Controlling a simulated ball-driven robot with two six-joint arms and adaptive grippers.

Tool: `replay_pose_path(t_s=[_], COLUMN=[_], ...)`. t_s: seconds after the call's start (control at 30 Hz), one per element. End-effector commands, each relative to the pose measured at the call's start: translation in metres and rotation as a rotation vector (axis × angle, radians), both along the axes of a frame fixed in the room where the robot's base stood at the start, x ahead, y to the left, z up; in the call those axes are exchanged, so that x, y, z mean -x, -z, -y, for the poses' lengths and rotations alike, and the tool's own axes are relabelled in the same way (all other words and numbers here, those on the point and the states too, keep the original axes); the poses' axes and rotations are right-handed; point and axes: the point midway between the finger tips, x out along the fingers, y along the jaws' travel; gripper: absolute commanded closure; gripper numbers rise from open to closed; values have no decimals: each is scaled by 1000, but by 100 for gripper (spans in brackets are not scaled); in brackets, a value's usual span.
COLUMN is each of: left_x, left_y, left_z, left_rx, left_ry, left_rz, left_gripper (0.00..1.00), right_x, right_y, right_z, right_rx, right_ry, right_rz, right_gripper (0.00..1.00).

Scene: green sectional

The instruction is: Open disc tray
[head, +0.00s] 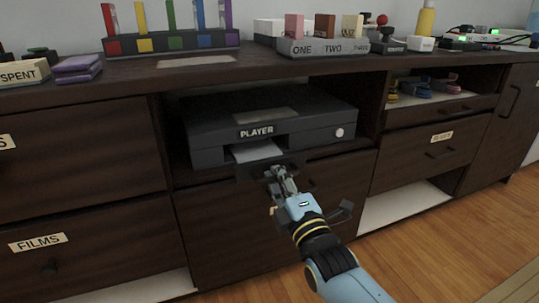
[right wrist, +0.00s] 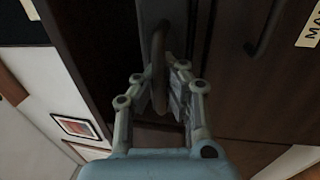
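The dark grey player (head: 270,125) sits in the open bay of the dark wooden cabinet, with a "PLAYER" label and a white knob on its front. Its disc tray (head: 257,151) sticks partly out of the slot, its light top surface showing. My right gripper (head: 281,178) is at the front of the tray. In the right wrist view, the curved tray handle (right wrist: 159,62) runs between the fingers of my right gripper (right wrist: 163,88), which look shut on it. The fingers hide part of the handle. My left gripper is in neither view.
Drawers (head: 80,235) flank the bay on the left, one labelled "FILMS", and a door lies below it. Colored holders (head: 175,40), labelled blocks (head: 325,45) and other items stand on the cabinet top. Open wooden floor (head: 440,250) lies in front.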

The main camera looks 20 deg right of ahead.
Motion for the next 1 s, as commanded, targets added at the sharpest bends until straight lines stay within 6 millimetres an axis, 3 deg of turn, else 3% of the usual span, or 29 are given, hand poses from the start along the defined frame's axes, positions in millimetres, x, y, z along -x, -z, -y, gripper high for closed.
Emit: replay_pose_path(t_s=[0.2, 0.4, 0.6, 0.93, 1.0], left_x=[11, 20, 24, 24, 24], left_y=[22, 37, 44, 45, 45], left_z=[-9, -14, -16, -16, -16], left_rx=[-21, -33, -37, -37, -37], left_ry=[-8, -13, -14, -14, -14], left_rz=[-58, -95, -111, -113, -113], left_gripper=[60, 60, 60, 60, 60], right_x=[50, 81, 93, 94, 94], right_y=[-2, 0, 1, 2, 2], right_z=[2, 3, 3, 3, 3], right_rx=[1, 1, 1, 1, 0], right_ry=[0, 0, 0, 0, 0], right_rz=[-4, -4, -4, -5, -4], right_gripper=[100, 100, 100, 100, 92])
